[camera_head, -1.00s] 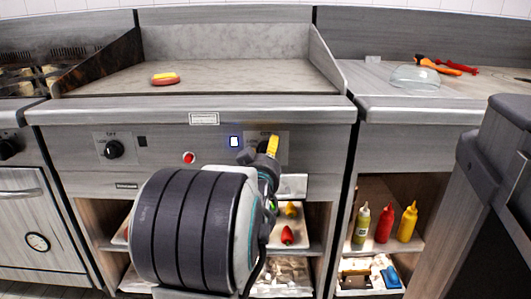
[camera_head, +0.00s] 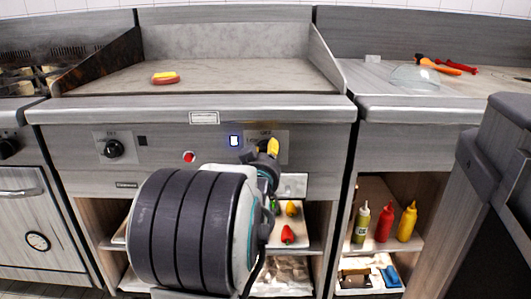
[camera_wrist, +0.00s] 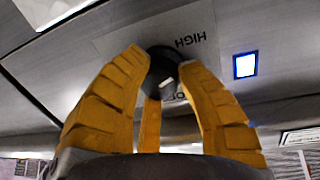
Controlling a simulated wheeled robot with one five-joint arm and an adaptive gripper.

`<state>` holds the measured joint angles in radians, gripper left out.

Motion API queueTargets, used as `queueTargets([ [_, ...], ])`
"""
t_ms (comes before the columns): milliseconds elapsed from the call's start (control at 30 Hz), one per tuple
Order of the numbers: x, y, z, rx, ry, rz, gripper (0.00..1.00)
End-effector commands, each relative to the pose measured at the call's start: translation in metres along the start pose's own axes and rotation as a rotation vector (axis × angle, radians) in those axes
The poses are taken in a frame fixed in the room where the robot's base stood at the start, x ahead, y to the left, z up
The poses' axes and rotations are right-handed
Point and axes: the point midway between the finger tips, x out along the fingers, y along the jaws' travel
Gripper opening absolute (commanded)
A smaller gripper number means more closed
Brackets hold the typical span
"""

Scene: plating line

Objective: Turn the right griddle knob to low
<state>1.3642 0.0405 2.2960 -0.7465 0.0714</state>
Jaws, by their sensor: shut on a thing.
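The right griddle knob (camera_wrist: 162,62) is dark and round, with a small white mark on its face. My gripper (camera_wrist: 163,72) is shut on it, with yellow fingers around its sides. A HIGH label (camera_wrist: 190,41) shows upside down beside the knob in the wrist view, and another label below it is partly hidden by a finger. In the head view, my gripper (camera_head: 268,148) is at the right side of the griddle's front panel (camera_head: 80,147). My gripper and arm mostly hide the knob there, so its exact setting is hard to read.
A lit blue-white display (camera_head: 234,141) and a red button (camera_head: 189,157) sit left of the gripper. The left griddle knob (camera_head: 113,148) is further left. A sponge-like item (camera_head: 165,78) lies on the griddle top. Bottles (camera_head: 384,222) stand on the right shelf.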

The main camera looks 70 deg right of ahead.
Motion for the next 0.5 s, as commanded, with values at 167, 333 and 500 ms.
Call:
queueTargets([
  [167,0.001,0.0001,-0.0055,0.123,-0.001,0.001,0.0],
  [333,0.001,-0.0004,-0.0061,0.234,-0.013,0.002,0.0],
  [500,0.001,-0.001,-0.0064,0.319,-0.021,0.004,0.0],
])
